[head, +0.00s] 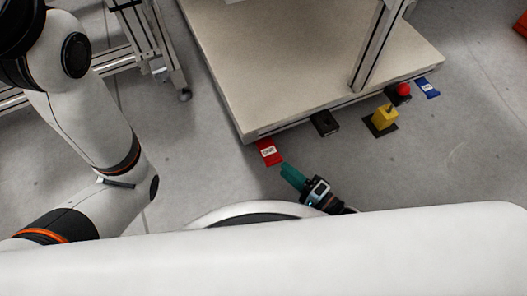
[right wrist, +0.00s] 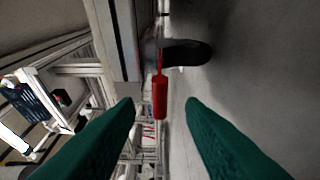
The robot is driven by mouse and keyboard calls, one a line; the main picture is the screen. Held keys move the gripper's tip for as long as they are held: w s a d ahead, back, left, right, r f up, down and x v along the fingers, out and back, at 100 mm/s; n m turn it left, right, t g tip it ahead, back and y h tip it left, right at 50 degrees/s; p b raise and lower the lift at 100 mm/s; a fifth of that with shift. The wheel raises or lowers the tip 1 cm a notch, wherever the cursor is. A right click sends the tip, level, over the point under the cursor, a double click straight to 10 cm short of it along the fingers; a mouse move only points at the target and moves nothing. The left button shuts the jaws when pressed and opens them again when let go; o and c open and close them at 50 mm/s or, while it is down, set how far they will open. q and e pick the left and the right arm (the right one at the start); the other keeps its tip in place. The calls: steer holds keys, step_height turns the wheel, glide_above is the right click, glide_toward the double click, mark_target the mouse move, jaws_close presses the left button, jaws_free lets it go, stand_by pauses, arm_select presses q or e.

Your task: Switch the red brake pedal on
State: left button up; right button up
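The red brake pedal (head: 268,152) with a white label sticks out from the front left corner of the beige platform, low down in the head view. My right gripper (head: 289,174) has teal fingers and points up and left towards the pedal from just below right of it. In the right wrist view, the two teal fingers (right wrist: 160,104) are spread apart with nothing gripped. The red pedal (right wrist: 160,97) shows edge-on beyond and between them; I cannot tell whether anything touches it. My left gripper is out of the picture; only my left arm shows.
The platform (head: 290,60) has an upright metal post (head: 378,45). Along its front edge are a black pedal (head: 324,123), a yellow block (head: 382,118) on a dark plate, a red knob (head: 403,89) and a blue labelled pedal (head: 427,87).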

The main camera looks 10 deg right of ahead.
mark_target(269, 157)
steer(key=b+x, duration=0.3)
steer(key=x, duration=0.4)
steer(key=shift+w+a+f, duration=0.1)
steer(key=shift+w+a, duration=0.1)
steer(key=shift+w, duration=0.05)
steer(key=shift+w+a+b, duration=0.3)
steer(key=shift+w, duration=0.15)
jaws_close()
